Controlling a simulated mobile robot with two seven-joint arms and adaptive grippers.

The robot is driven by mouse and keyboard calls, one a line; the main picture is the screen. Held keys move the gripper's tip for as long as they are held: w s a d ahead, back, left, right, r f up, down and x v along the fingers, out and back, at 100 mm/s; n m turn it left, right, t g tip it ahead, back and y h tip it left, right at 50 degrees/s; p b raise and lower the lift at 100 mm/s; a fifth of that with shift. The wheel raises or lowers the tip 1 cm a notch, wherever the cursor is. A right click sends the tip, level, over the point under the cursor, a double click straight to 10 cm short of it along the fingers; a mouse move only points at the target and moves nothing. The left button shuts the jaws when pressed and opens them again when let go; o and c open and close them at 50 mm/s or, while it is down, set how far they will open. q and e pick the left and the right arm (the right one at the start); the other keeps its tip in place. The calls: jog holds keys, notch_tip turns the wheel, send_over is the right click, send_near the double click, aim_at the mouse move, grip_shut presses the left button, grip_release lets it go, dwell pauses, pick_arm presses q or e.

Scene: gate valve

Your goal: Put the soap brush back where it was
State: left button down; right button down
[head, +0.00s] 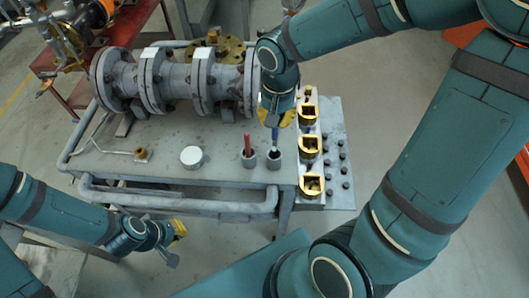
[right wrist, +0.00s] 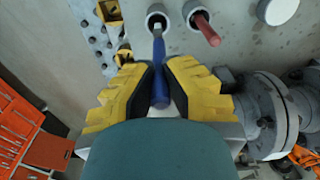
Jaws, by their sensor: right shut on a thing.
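The soap brush, a slim blue-handled tool, shows in the right wrist view (right wrist: 159,84) between the yellow fingers of my right gripper (right wrist: 160,78), which is shut on it. In the head view the brush (head: 275,134) points down from this gripper at the right-hand grey cup (head: 274,164) on the bench. That cup also shows in the right wrist view (right wrist: 157,14), with the brush's pale end at its mouth. I cannot tell how deep the end sits. My left gripper (head: 178,244) is open and empty, low in front of the bench.
A red-handled tool (head: 247,141) stands in a second cup (head: 248,161) just left. A white round lid (head: 191,157) lies on the grey bench (head: 220,177). A flanged valve pipe (head: 178,82) lies behind. Yellow blocks (head: 311,186) line the bench's right side, beside several dark bolts.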

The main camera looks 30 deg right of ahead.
aim_at(275, 141)
jog(key=shift+w+d+f+b, duration=0.15)
jog(key=shift+w+f+b, duration=0.15)
jog(key=shift+w+f, duration=0.05)
jog(key=f, duration=0.1)
jog(key=f+b, duration=0.1)
jog(key=f, duration=0.2)
jog(key=shift+s+f, duration=0.1)
jog(key=shift+s, duration=0.2)
jog(key=shift+w+f, duration=0.1)
jog(key=shift+f, duration=0.45)
notch_tip(275, 141, down, 3)
jog(key=shift+f+b, duration=0.1)
jog(key=shift+b, duration=0.7)
jog(key=shift+f, duration=0.1)
pick_arm(q)
jog(key=f, duration=0.1)
jog(key=w+f, duration=0.1)
jog(key=f, duration=0.1)
jog(key=shift+w+f, duration=0.2)
jog(key=shift+w, duration=0.05)
